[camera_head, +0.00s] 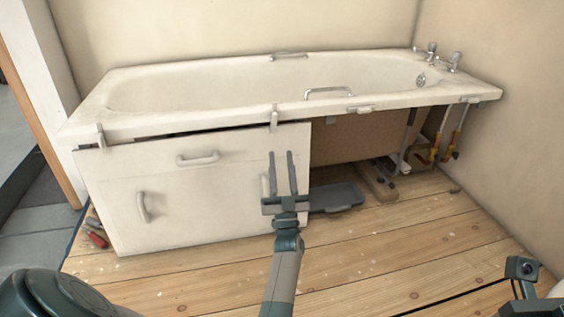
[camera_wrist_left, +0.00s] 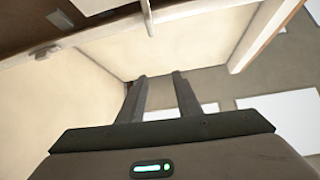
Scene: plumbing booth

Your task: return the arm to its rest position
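My left gripper (camera_head: 285,175) is in front of the white bath panel (camera_head: 180,215), near the panel's right edge. Its two fingers stand apart with nothing between them. They also show apart and empty in the left wrist view (camera_wrist_left: 161,95). The left arm reaches up from the bottom of the head view. Part of my right arm (camera_head: 522,275) shows at the lower right corner; its fingers are not clearly visible. The panel leans under the left part of the bath and has several handles on it.
The bath (camera_head: 230,115) runs along the back wall, with taps (camera_head: 442,55) at the right. Its right underside is open, showing pipes (camera_head: 445,145) and a grey tray (camera_head: 336,197). A red-handled tool (camera_head: 96,239) lies left of the panel. The wooden floor (camera_head: 400,235) in front is mostly clear.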

